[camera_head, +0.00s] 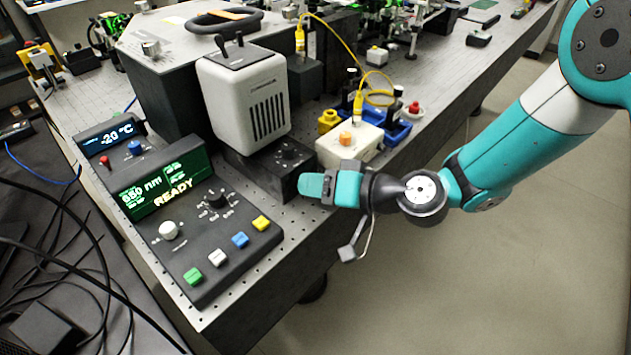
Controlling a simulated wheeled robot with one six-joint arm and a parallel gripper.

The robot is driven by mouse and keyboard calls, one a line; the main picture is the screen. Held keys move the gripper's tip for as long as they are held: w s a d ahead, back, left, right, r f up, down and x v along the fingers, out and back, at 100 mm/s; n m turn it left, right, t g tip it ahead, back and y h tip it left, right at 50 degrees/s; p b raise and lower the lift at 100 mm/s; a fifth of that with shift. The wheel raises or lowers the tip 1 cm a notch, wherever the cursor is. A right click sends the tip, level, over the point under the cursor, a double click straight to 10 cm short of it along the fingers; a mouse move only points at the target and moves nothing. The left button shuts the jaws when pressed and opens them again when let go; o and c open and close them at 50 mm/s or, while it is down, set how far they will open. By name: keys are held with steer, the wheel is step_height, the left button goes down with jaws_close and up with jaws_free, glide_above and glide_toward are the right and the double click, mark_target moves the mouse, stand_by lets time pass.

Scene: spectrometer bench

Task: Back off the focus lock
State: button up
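I cannot tell for sure which part is the focus lock. A black base (262,172) with a small dial (288,153) on top sits under a grey vented housing (250,98). To its right is a cream box (350,152) with an orange knob (345,138) on top. My gripper (312,187), with teal fingers, is at the bench's front edge, in front of the black base and the cream box. The fingers overlap in this view, so their gap is unclear. Whatever lies behind them is hidden.
A control panel (185,260) reading READY, with knobs and coloured buttons, stands at front left. A temperature display (108,137) is behind it. Blue trays (393,130), a yellow cable (340,35) and a red-topped part (414,108) lie at right. Floor beyond the bench edge is clear.

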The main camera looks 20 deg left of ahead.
jaws_close()
steer(key=shift+n+b, duration=0.3)
steer(key=shift+b, duration=0.05)
steer(key=n+t+h+b, duration=0.1)
steer(key=n+b, duration=0.1)
steer(key=b, duration=0.1)
steer(key=shift+s+t, duration=0.1)
steer(key=shift+t, duration=0.2)
steer(key=shift+r+n+t+h+b, duration=0.1)
steer(key=shift+n+t+h+b, duration=0.4)
steer(key=shift+n+b, duration=0.65)
jaws_free()
